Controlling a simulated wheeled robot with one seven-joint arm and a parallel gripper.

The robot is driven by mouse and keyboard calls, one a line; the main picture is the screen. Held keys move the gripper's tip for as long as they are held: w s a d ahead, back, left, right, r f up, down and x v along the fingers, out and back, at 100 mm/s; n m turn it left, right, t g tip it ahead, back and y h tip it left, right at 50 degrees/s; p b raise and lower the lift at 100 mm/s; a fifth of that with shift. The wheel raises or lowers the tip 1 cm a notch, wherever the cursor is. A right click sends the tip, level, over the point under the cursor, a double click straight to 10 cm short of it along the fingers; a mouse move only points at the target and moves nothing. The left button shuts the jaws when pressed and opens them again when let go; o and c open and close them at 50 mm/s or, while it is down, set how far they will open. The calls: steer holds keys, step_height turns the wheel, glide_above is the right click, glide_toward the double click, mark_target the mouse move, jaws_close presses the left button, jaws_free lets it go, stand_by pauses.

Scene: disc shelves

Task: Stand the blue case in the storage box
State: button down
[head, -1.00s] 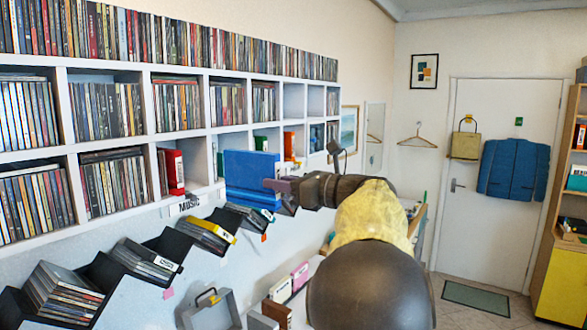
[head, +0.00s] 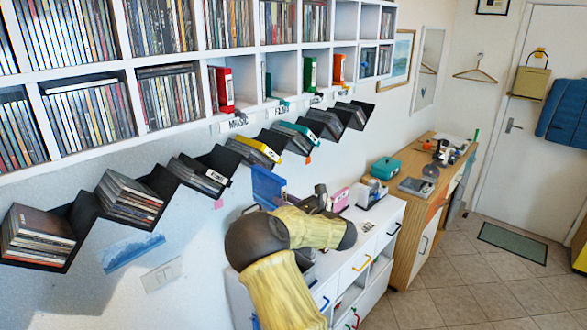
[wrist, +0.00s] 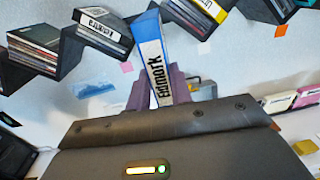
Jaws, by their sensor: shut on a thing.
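The blue case (head: 268,187) is held upright, its broad blue face showing in the head view, above a white cabinet. In the wrist view the blue case (wrist: 152,60) stands between the purple fingers of my gripper (wrist: 160,82), tilted a little, with a white lettered label facing the camera. My gripper (head: 284,204) is shut on it, and in the head view the fingers are partly hidden by my arm. A grey container with a yellow handle (wrist: 205,88) shows partly behind the right finger in the wrist view. I cannot tell whether it is the storage box.
The white cabinet (head: 376,232) has pink (head: 340,199) and white (head: 371,192) boxes on top. Black zigzag racks with discs (head: 200,177) run along the wall above, under white shelves (head: 190,60). A wooden desk (head: 418,190) stands beyond.

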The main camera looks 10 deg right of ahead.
steer(key=s+d+f+m+t+h, duration=0.1)
steer(key=s+f+m+h, duration=0.15)
steer(key=f, duration=0.75)
steer(key=s+d+f+m+t+h, duration=0.1)
steer(key=s+f+h, duration=0.15)
steer(key=f, duration=0.75)
steer(key=s+d+f+m+h+b, duration=0.1)
steer(key=s+f+b, duration=0.4)
steer(key=f, duration=0.5)
steer(key=s+d+f+m+h+b, duration=0.2)
steer(key=s+d+f+b, duration=0.3)
steer(key=s+f, duration=0.3)
step_height(320, 180, down, 2)
steer(key=shift+d+f+t+h, duration=0.1)
steer(key=shift+d+t+h, duration=0.4)
steer(key=shift+h, duration=0.3)
steer(key=shift+d, duration=0.1)
